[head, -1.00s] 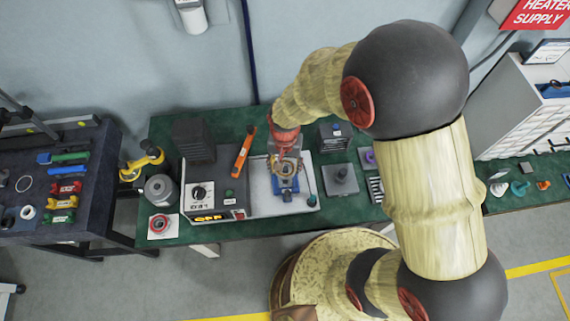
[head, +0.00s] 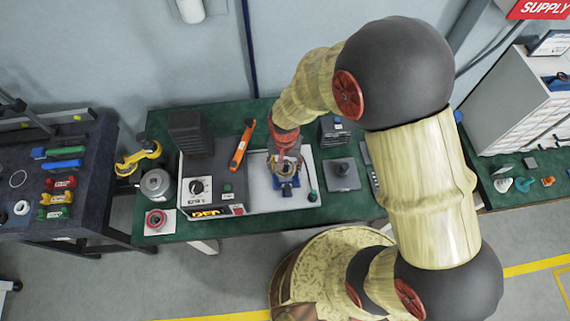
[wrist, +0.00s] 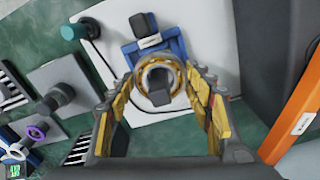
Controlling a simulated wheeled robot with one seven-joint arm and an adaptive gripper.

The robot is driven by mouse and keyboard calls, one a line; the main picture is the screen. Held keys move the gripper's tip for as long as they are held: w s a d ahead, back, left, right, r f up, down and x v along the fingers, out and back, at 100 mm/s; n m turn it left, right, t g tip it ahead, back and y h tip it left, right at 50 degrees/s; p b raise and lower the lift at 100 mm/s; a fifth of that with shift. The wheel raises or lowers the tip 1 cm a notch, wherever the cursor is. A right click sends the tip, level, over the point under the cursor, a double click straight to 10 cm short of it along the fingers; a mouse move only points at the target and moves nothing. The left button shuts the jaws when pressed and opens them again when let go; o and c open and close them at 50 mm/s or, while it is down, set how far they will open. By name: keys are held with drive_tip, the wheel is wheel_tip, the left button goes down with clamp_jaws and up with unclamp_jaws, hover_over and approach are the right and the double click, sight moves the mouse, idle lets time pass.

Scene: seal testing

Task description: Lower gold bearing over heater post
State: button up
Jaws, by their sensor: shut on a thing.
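My gripper (wrist: 160,80) is shut on the gold bearing (wrist: 142,72), a ring held between the two fingertips with its hole facing the camera. The dark heater post (wrist: 158,92) shows inside the ring's opening in the wrist view. I cannot tell how far down the post the ring sits, or whether it touches. The post belongs to a blue-based heater (wrist: 172,43) on a pale plate. In the head view my gripper (head: 285,158) is above the blue heater (head: 285,184), and its fingers partly cover the bearing and post.
An orange tool (head: 242,146) lies left of the heater, beside a control box (head: 200,188) with a dial. A dark green handle (head: 312,196) and a grey block with a knob (head: 342,175) stand to the right.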

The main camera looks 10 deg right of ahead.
sight(285, 171)
drive_tip(key=shift+f+b, duration=0.75)
drive_tip(key=shift+f, duration=0.55)
drive_tip(key=shift+f, duration=0.45)
drive_tip(key=o, duration=1.5)
drive_tip(key=shift+r+p, duration=3.85)
drive_tip(key=shift+r, duration=1.65)
